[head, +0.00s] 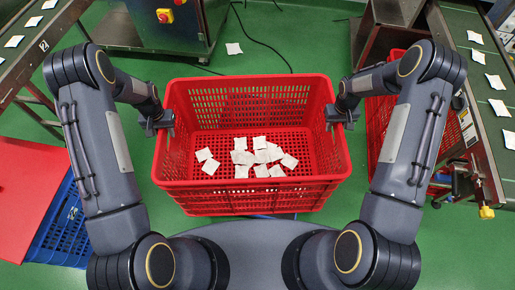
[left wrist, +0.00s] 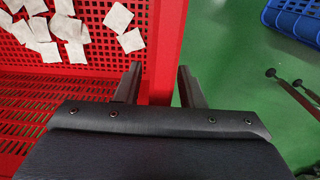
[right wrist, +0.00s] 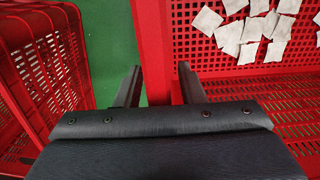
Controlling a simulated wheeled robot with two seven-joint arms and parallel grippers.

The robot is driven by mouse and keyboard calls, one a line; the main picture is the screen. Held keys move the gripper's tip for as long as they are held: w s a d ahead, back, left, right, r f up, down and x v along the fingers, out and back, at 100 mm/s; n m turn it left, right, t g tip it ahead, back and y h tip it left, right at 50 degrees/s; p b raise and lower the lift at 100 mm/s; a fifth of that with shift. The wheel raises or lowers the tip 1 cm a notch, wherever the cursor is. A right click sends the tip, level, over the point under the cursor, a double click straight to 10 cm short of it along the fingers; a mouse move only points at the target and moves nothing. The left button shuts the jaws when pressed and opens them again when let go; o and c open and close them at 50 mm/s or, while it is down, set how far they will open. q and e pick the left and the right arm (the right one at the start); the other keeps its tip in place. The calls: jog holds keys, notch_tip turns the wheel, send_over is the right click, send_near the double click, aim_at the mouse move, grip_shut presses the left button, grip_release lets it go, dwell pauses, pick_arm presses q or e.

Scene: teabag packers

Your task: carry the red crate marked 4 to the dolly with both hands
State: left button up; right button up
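The red crate (head: 260,197) is upright in front of me, with several white teabags lying on its floor. No number 4 is readable on it. My left gripper (head: 160,122) is at its left rim; in the left wrist view its fingers (left wrist: 160,85) stand on either side of the crate wall (left wrist: 166,40). My right gripper (head: 342,115) is at the right rim; in the right wrist view its fingers (right wrist: 160,85) straddle the wall (right wrist: 153,40). I cannot make out a dolly clearly; the floor under the crate is mostly hidden.
A blue crate (head: 62,232) and a red panel (head: 28,190) are at the left. Another red crate (head: 382,108) stands close on the right, beside a conveyor (head: 482,80) with teabags. A second conveyor (head: 35,45) is upper left, and a machine (head: 165,25) is behind. Green floor lies between.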

pick_arm(q)
jog(key=shift+r, duration=0.1)
notch_tip(320, 180, up, 12)
jog(key=shift+f, duration=0.25)
jog(key=shift+r, duration=0.15)
pick_arm(e)
jog(key=shift+r, duration=0.25)
notch_tip(320, 180, up, 12)
jog(key=shift+f, duration=0.2)
jog(key=shift+f, duration=0.1)
